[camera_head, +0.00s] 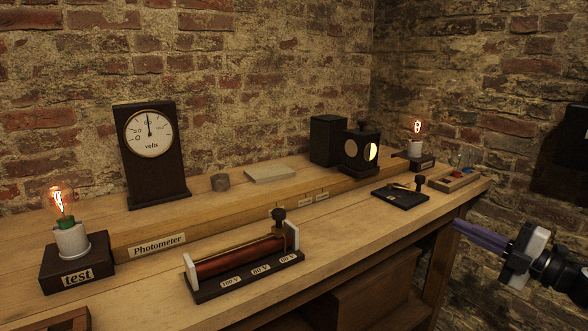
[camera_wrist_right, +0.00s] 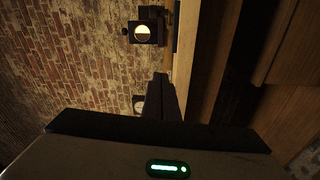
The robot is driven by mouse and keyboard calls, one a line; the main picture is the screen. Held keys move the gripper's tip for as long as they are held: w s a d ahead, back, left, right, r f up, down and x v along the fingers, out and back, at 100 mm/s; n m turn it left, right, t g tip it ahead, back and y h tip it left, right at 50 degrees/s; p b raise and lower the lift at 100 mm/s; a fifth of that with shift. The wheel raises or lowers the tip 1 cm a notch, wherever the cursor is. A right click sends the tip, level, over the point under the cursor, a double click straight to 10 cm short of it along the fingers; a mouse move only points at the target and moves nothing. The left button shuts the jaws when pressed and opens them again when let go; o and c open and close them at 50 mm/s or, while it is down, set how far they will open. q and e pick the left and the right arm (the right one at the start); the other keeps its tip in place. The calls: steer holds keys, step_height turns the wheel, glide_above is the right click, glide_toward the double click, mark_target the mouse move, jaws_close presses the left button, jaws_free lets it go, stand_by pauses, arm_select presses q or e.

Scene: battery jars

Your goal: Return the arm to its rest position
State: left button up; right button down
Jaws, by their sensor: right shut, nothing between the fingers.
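My right gripper (camera_head: 480,236) is at the right of the head view, off the front right corner of the wooden bench (camera_head: 370,222). Its purple fingers are together, with nothing between them, and they point left toward the bench edge. In the right wrist view the fingers (camera_wrist_right: 161,88) show dark and closed in the middle, with the bench edge to their right. My left gripper is not in view.
On the bench stand a volt meter (camera_head: 150,165), a lit test lamp (camera_head: 70,240), a slide resistor (camera_head: 240,265), a photometer box (camera_head: 360,152), a black switch board (camera_head: 400,197) and a small tray (camera_head: 455,182). Brick walls stand behind. Floor space right of the bench looks clear.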

steer(key=s+a+f+m+t+h, duration=0.1)
steer(key=a+f+m+t+h, duration=0.1)
steer(key=a+f+m+h, duration=0.6)
steer(key=s+a+f+m+g+h, duration=0.3)
steer(key=s+a+f+m, duration=0.2)
steer(key=s+f+m, duration=0.5)
steer(key=s+a+f+m+g, duration=0.1)
steer(key=s+a+f+g, duration=0.2)
steer(key=s, duration=0.7)
steer(key=s+a+f+m+g, duration=0.15)
steer(key=s+g, duration=0.25)
steer(key=s, duration=0.7)
steer(key=s+a+f+m+g, duration=0.15)
steer(key=s+f+g, duration=0.25)
steer(key=s, duration=0.6)
steer(key=w+a+f+t+y, duration=0.3)
steer(key=w+a+f+t, duration=0.15)
steer(key=a+t, duration=0.2)
arm_select(q)
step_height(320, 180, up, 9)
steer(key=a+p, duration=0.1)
steer(key=p, duration=1.2)
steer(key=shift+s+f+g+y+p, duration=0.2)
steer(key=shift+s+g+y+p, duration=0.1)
steer(key=shift+p, duration=0.1)
arm_select(e)
step_height(320, 180, up, 9)
steer(key=g, duration=0.1)
steer(key=shift+f, duration=0.2)
